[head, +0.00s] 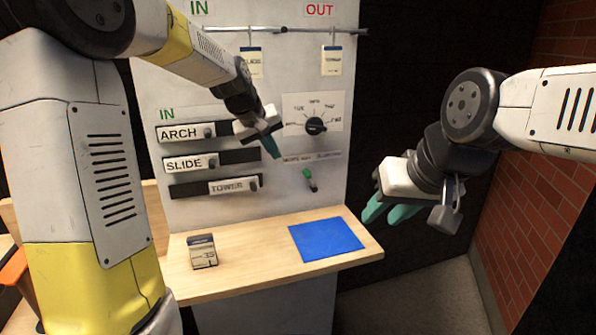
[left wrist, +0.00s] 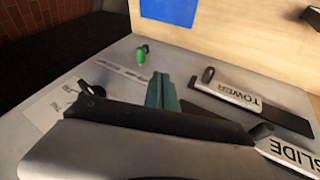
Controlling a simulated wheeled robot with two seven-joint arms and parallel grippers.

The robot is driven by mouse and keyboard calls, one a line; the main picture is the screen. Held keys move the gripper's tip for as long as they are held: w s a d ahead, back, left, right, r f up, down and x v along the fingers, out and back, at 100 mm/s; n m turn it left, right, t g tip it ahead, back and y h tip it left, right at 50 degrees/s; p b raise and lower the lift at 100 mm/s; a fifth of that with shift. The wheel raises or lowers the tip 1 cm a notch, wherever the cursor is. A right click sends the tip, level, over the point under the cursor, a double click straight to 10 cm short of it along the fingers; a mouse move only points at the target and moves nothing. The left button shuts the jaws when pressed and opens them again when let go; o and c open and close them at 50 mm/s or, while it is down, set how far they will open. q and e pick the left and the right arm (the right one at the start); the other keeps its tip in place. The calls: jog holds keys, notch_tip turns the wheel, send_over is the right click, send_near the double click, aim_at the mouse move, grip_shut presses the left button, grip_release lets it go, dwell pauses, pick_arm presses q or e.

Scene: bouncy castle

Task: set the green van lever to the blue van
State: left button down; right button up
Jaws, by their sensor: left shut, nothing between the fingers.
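The green-knobbed lever (head: 307,173) is on the grey panel, below a two-part label strip (head: 312,157) whose words are too small to read surely. Its knob leans slightly up and left in the head view. In the left wrist view the green knob (left wrist: 141,57) stands beyond my fingers. My left gripper (head: 271,147) is shut and empty, up and left of the lever, apart from it. Its teal fingers show in the left wrist view (left wrist: 162,93). My right gripper (head: 387,210) is open and empty, right of the panel. No blue van is visible.
A rotary dial (head: 315,125) sits above the lever. ARCH (head: 185,132), SLIDE (head: 190,163) and TOWER (head: 232,186) sliders are to the left. A wooden shelf (head: 265,255) below holds a blue mat (head: 326,240) and a small card block (head: 202,251). A brick wall (head: 545,190) stands right.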

pick_arm(q)
jog(key=d+r+x, duration=0.1)
jog(key=d+x, duration=0.2)
jog(key=x, duration=0.9)
jog(key=shift+d, duration=0.15)
dwell(0.4)
